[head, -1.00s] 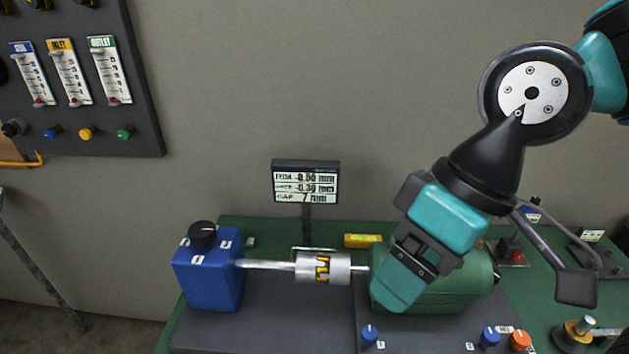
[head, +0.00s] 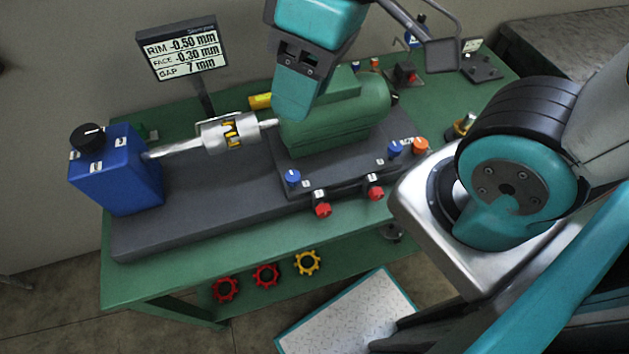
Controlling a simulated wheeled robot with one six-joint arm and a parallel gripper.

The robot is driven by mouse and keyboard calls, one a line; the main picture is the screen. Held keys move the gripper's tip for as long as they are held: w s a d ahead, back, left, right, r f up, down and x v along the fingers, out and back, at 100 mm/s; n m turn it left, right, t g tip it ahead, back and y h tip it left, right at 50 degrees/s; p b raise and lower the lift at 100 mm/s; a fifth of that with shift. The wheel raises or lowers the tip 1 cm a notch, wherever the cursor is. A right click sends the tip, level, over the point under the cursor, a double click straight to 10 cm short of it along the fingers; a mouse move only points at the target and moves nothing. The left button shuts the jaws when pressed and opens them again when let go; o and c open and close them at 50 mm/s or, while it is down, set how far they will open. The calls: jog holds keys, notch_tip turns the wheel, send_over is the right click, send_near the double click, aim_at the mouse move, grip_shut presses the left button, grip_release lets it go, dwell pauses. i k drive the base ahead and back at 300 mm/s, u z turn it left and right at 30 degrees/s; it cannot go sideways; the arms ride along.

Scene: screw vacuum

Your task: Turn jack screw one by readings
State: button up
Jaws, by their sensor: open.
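The readout (head: 184,49) at the upper left shows RIM -0.50 mm, FACE -0.30 mm and GAP 7 mm. Two red knobs stick out of the front side of the motor's base, one on the left (head: 322,208) and one on the right (head: 375,192). Small white tags sit above them, too small to read surely, so I cannot tell which is jack screw one. The green motor (head: 350,118) stands on this base. My gripper (head: 296,103) is open and empty, pointing down in front of the motor's upper left part. Its fingertips are hard to make out.
A blue box (head: 120,178) with a black knob stands left, joined by a shaft to the silver coupling (head: 222,136).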

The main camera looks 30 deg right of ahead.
aim_at(324, 210)
jog(key=z, duration=1.95)
jog(key=k, duration=1.7)
jog(key=u, duration=1.4)
